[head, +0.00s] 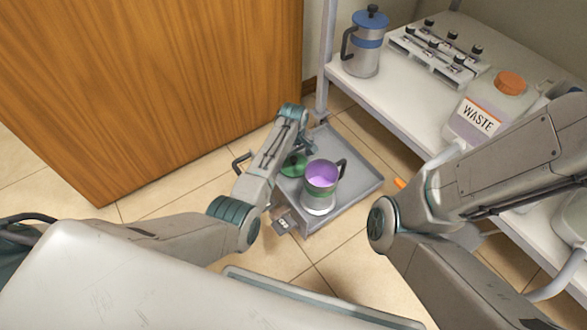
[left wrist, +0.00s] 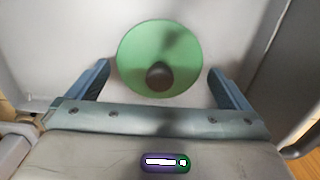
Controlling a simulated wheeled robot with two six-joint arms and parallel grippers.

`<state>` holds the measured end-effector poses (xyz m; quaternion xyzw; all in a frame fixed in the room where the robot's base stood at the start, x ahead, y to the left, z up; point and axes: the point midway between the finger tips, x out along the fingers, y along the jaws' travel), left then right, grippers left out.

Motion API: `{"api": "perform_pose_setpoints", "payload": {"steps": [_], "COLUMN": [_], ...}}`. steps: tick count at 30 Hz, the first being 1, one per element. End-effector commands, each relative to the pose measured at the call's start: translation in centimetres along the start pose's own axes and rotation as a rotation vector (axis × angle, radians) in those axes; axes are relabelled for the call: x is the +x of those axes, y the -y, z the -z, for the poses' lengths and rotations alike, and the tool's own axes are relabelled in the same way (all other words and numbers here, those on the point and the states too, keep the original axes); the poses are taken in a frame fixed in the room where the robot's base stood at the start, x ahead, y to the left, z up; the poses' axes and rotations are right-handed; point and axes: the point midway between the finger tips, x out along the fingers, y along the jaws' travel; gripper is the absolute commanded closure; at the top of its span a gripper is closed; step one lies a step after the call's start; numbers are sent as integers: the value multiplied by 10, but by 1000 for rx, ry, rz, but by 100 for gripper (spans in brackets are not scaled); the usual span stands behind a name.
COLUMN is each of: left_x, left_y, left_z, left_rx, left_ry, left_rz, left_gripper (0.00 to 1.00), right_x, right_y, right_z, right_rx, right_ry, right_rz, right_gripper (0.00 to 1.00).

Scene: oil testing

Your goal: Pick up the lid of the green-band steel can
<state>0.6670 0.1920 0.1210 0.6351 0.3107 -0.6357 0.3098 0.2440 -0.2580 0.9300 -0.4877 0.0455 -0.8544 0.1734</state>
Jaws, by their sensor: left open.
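The green-band steel can (head: 320,197) stands upright and uncovered on a grey tray (head: 360,192), with purple showing inside it. Its round green lid (head: 294,166) lies on the tray to the left of the can, partly hidden by my left arm. In the left wrist view the green lid (left wrist: 135,55) shows its dark knob facing up. My left gripper (left wrist: 156,72) is open, with the lid between and just beyond its two fingers, not gripped. In the head view my left gripper (head: 300,148) hangs over the lid. My right gripper is out of view.
A steel can with a blue band and lid (head: 367,50) stands on the white shelf at right, beside a rack of small dark-capped bottles (head: 438,52) and a waste jug (head: 490,108). A wooden panel (head: 150,80) stands behind at left. An orange item (head: 399,183) lies right of the tray.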

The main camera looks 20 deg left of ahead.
Motion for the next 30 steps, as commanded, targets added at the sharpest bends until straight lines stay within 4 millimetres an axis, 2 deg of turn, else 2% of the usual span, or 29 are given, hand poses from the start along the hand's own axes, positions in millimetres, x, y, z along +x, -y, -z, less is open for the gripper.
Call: {"api": "perform_pose_setpoints", "payload": {"steps": [1,3,12,17,30], "left_x": [9,12,12,12,9], "left_y": [0,0,0,0,0], "left_z": [0,0,0,0,0], "left_rx": [0,0,0,0,0], "left_ry": [0,0,0,0,0], "left_rz": [0,0,-1,-1,-1], "left_gripper": [0,0,0,29,31], "right_x": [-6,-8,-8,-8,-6], "right_y": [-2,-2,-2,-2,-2], "right_z": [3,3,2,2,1], "right_rx": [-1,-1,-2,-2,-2], "right_ry": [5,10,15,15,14], "right_rz": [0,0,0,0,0], "right_gripper": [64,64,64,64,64]}}
